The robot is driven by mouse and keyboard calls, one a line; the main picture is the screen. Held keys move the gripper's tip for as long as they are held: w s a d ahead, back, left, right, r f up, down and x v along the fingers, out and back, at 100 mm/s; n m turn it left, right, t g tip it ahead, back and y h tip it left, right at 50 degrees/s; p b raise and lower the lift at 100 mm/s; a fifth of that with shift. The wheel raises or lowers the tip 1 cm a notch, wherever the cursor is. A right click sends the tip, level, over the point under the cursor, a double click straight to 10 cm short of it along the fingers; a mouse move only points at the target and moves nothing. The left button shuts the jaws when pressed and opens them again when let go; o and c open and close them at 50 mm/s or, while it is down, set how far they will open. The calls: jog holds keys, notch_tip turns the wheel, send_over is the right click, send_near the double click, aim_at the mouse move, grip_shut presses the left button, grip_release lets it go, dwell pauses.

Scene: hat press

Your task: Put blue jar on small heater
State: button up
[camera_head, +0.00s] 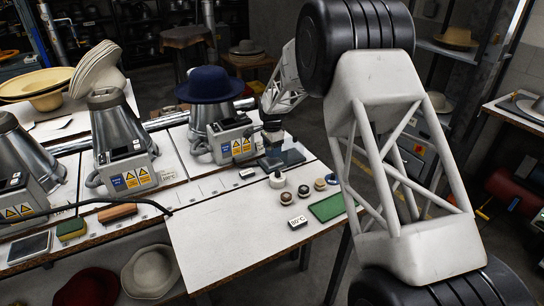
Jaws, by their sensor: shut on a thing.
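My gripper (272,134) is at the back right of the white table, small and dark in this view. It is shut on a small dark thing, low above or at a dark flat box (284,158). The fingers hide most of the held thing, and I cannot tell its colour. The dark box may be the small heater. Small round jars stand in front of it: a cream and dark one (277,180), a dark one (285,198), a brown one (303,191) and a tan one (319,184). A bluish ring-like thing (332,180) lies to their right.
A hat press with a dark blue hat (209,84) stands just left of my gripper. A green mat (327,207) and a small temperature sign (297,222) lie nearer the front. The white table (225,245) is clear at its front left. A black cable (100,203) crosses the left.

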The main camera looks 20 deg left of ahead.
jog(key=shift+f, duration=1.85)
jog(key=shift+f, duration=0.1)
jog(key=o, duration=1.1)
notch_tip(320, 180, up, 12)
jog(key=shift+r, duration=0.1)
